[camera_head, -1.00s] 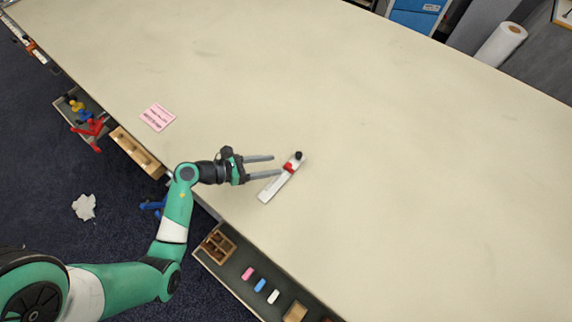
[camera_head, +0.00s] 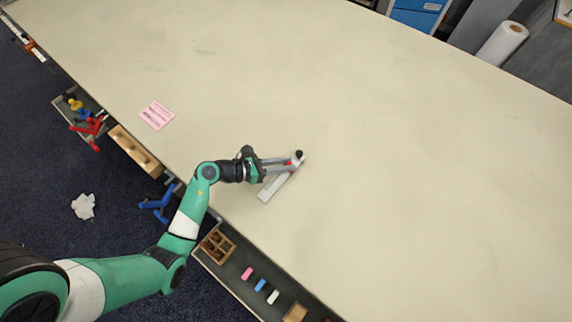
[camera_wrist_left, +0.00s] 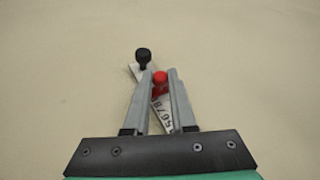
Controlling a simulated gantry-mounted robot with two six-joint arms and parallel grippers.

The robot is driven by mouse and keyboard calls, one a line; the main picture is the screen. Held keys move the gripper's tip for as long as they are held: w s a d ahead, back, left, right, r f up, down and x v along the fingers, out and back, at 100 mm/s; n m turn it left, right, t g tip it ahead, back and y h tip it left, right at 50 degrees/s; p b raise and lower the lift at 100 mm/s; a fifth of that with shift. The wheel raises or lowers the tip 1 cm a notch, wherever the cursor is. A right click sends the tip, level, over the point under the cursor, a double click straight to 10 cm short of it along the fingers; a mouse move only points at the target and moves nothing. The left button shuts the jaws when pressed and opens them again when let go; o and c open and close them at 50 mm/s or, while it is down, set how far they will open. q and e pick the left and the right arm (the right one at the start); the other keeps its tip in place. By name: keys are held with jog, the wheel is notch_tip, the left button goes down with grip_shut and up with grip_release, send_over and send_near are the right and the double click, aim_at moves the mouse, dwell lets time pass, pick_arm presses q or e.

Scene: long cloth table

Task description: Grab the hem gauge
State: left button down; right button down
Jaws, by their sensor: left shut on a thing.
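The hem gauge (camera_head: 279,186) is a flat pale ruler-like strip with a red slider and a black knob at its far end. It lies slanted on the cloth table near the front edge. My left gripper (camera_head: 292,163) is shut on the hem gauge at the red slider. In the left wrist view the gauge (camera_wrist_left: 163,115) runs slanted between the two fingers of the left gripper (camera_wrist_left: 160,77), with printed numbers, the red slider between the fingertips and the black knob just beyond. The fingers hide part of the gauge. My right gripper is not in view.
A pink printed card (camera_head: 157,115) lies on the table to the left. Along the front edge hang a wooden box (camera_head: 136,151), a blue clamp (camera_head: 157,203) and a tray (camera_head: 235,266) with small coloured pieces. The table's middle and right are clear.

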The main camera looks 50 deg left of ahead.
pick_arm(q)
jog(key=shift+r, duration=0.15)
dwell(0.3)
jog(key=shift+r, duration=0.3)
notch_tip(320, 180, up, 3)
jog(key=shift+f+p, duration=0.15)
jog(key=shift+p, duration=0.65)
notch_tip(320, 180, up, 6)
jog(key=p, duration=0.3)
send_over(278, 185)
jog(key=s+d+r, duration=0.3)
jog(key=s+d, duration=0.1)
jog(key=s, duration=0.3)
jog(key=shift+s+d+r+p, duration=0.15)
jog(key=shift+r+p, duration=0.1)
jog(key=shift+p, duration=0.15)
